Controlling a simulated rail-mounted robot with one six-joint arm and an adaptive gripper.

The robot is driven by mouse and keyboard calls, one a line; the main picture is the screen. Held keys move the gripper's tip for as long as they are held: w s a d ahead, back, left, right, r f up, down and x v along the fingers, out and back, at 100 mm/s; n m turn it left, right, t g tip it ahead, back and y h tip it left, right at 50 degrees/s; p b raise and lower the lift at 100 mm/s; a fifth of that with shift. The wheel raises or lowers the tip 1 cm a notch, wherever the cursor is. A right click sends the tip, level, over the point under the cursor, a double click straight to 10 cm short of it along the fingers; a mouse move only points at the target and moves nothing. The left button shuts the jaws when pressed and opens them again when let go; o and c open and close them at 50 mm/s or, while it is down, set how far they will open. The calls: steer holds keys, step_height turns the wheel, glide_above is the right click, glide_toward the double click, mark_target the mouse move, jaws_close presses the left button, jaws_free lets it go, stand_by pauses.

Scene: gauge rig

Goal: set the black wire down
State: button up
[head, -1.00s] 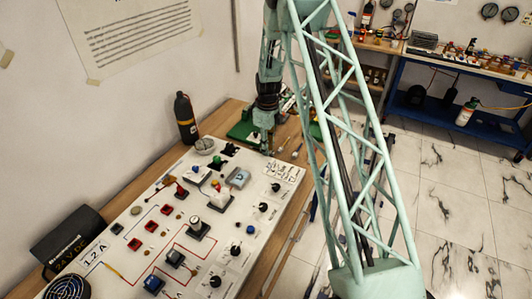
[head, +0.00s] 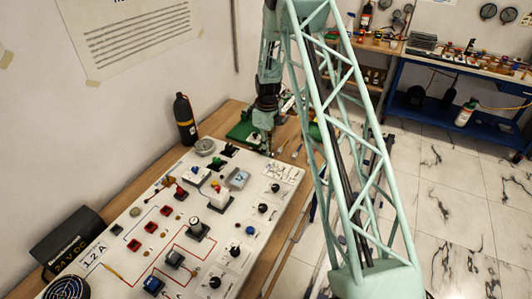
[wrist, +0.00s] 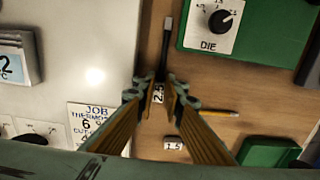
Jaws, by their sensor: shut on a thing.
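My gripper (wrist: 161,88) points down at the wooden bench top, with its fingers close together at the tips. It is shut on the black wire (wrist: 165,50), a thin dark straight piece with a pale grey end, which sticks out beyond the fingertips toward the top of the wrist view. The part between the fingertips is mostly hidden. I cannot tell whether the wire touches the bench. In the head view my gripper (head: 268,150) is just past the far end of the white panel, and the wire is too small to make out there.
The white panel (wrist: 70,75) lies left of my gripper. A green box with a DIE dial (wrist: 205,45) is at upper right. A pencil (wrist: 218,112), a 1.5 label (wrist: 173,143) and another green block (wrist: 268,152) lie nearby. Bare wood shows between them.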

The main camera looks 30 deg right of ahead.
steer(key=shift+r, duration=0.1)
step_height(320, 180, up, 10)
steer(key=shift+b, duration=0.3)
stand_by(0.6)
steer(key=shift+a, duration=0.15)
stand_by(0.5)
steer(key=s+a+n+b, duration=0.2)
steer(key=a+n, duration=1)
steer(key=n, duration=0.2)
steer(key=s+a+n+b, duration=0.3)
steer(key=a+n, duration=1)
steer(key=n, duration=0.2)
steer(key=shift+s+a+r, duration=0.15)
steer(key=shift+s+r, duration=0.1)
steer(key=shift+s, duration=0.1)
